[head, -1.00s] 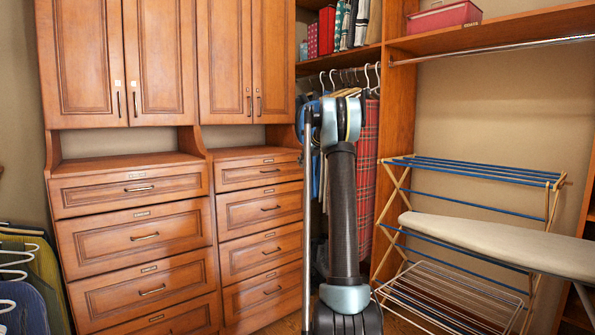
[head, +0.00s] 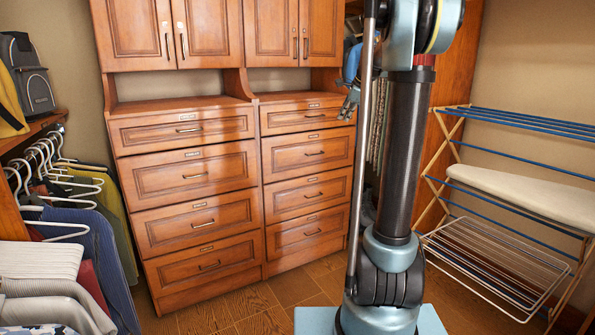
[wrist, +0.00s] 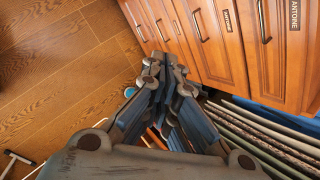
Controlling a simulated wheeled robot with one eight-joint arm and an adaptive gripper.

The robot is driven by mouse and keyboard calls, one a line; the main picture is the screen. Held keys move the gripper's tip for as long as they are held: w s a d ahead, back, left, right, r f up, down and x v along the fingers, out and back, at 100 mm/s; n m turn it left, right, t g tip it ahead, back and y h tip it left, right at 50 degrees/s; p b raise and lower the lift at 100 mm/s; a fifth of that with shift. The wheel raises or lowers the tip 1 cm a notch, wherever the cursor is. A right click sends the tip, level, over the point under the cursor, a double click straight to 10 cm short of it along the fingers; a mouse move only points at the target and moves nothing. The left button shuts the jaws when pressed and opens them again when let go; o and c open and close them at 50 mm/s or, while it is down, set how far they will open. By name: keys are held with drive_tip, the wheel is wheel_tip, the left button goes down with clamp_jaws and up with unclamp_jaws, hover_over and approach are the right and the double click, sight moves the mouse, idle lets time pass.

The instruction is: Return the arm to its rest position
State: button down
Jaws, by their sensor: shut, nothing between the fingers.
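My arm (head: 408,150) stands upright at the right of the head view, its base at the bottom edge. My gripper (head: 347,108) shows small, partly behind the thin pole, in front of the right drawer column. In the wrist view my gripper (wrist: 155,75) has its grey fingers drawn together and empty. Wooden drawer fronts (wrist: 210,35) fill the view's upper right beyond the fingers.
Wooden drawer cabinets (head: 190,175) stand behind on the left and centre. A drying rack (head: 480,255) and an ironing board (head: 530,195) are to the right. Hanging clothes (head: 85,230) line the left. Some wooden floor (head: 240,310) is clear in front of the drawers.

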drive_tip(key=s+f+n+g+h, duration=0.1)
drive_tip(key=s+f+n, duration=0.5)
drive_tip(key=s, duration=1)
drive_tip(key=s+f+n+g+h, duration=0.1)
drive_tip(key=s+f+n, duration=0.6)
drive_tip(key=s+f, duration=0.5)
drive_tip(key=s+f+n+g+h, duration=0.1)
drive_tip(key=s+f+n, duration=0.5)
drive_tip(key=s, duration=1.4)
wheel_tip(320, 180, down, 4)
drive_tip(key=shift+s+a+f+n, duration=0.15)
drive_tip(key=shift+a+n, duration=0.1)
drive_tip(key=shift+n, duration=0.15)
